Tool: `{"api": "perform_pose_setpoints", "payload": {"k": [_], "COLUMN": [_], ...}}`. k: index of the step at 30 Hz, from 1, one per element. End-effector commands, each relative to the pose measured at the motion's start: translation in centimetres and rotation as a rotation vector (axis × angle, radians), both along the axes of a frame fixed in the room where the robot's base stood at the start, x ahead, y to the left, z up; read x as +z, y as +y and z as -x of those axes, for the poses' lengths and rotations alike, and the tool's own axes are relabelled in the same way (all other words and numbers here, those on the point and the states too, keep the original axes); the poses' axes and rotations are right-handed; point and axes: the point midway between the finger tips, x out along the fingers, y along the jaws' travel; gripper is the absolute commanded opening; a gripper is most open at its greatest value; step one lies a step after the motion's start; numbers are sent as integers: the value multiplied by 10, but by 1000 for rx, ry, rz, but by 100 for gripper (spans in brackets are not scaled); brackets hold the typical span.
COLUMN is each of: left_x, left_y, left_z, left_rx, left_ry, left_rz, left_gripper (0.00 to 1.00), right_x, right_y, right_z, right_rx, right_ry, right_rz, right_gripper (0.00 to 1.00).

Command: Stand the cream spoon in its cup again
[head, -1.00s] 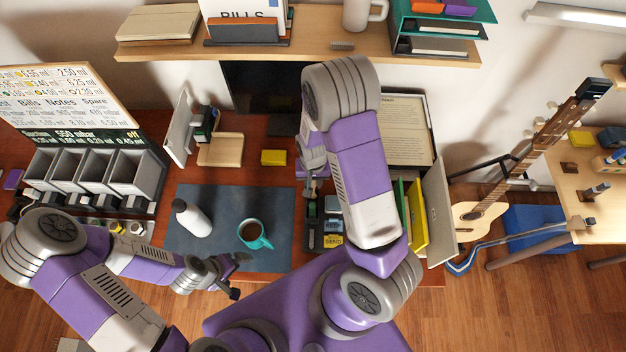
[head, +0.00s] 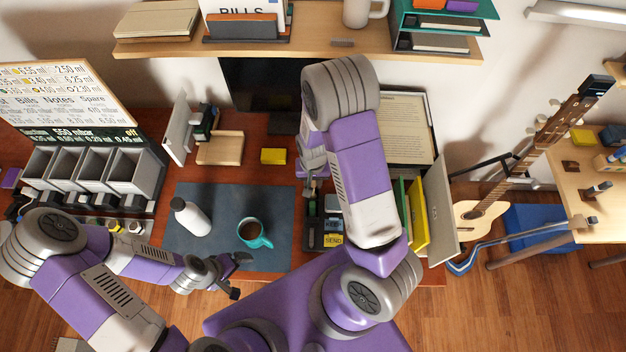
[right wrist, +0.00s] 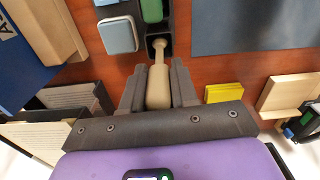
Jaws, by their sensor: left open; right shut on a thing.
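The cream spoon (right wrist: 158,88) is between the fingers of my right gripper (right wrist: 158,82) in the right wrist view. The gripper is shut on its thick part. The spoon's thin neck and small rounded end point away from the gripper, at a small dark square cup (right wrist: 150,48) at the end of the desk tray. I cannot tell whether that end is inside the cup or above it. In the head view my right gripper (head: 312,186) is just behind the tray, and the spoon is hard to make out there. My left gripper (head: 240,275) is open and empty by the desk's front edge.
The dark tray (head: 310,247) holds blue and yellow stamps beside my right arm. A teal mug (head: 266,240) and white bottle (head: 190,218) stand on the dark mat (head: 224,202). A yellow block (head: 273,156) lies behind. Upright folders (head: 420,215) stand to the right.

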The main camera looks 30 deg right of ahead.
Motion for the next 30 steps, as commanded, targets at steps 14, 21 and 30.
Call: {"api": "perform_pose_setpoints", "payload": {"k": [14,21,30], "left_x": [-1,-6,-8], "left_y": [0,0,0], "left_z": [0,0,0], "left_rx": [0,0,0], "left_ry": [0,0,0], "left_rz": [0,0,0], "left_gripper": [100,100,100], "right_x": [-2,-6,-10], "right_y": [0,0,0], "right_z": [0,0,0], "right_rx": [0,0,0], "right_ry": [0,0,0], "right_rz": [0,0,0], "right_gripper": [0,0,0]}}
